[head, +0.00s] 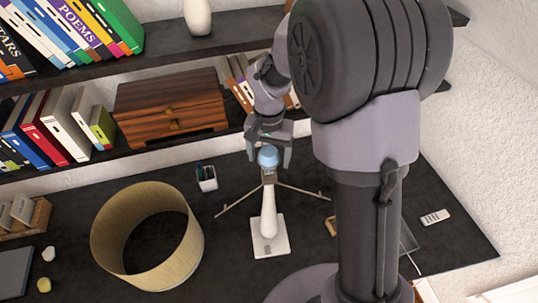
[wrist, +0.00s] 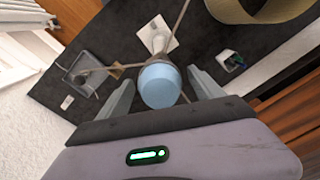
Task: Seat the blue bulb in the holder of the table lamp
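The blue bulb (head: 268,157) stands upright at the top of the table lamp (head: 268,222), right over its holder (head: 268,178). I cannot see how deep the bulb's base sits in the holder. The lamp has a white square base, a white stem and thin arms spreading out near the top. My gripper (head: 269,152) is above the lamp with a finger on each side of the bulb. In the wrist view the bulb (wrist: 160,86) lies between the fingers of my gripper (wrist: 160,78), with gaps on both sides, so the gripper is open.
An open round lampshade (head: 185,245) stands left of the lamp on the dark desk. A pen cup (head: 207,180) is behind it to the left. A wooden drawer box (head: 170,105) and books (head: 62,125) fill the shelf behind. A remote (head: 435,217) lies at right.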

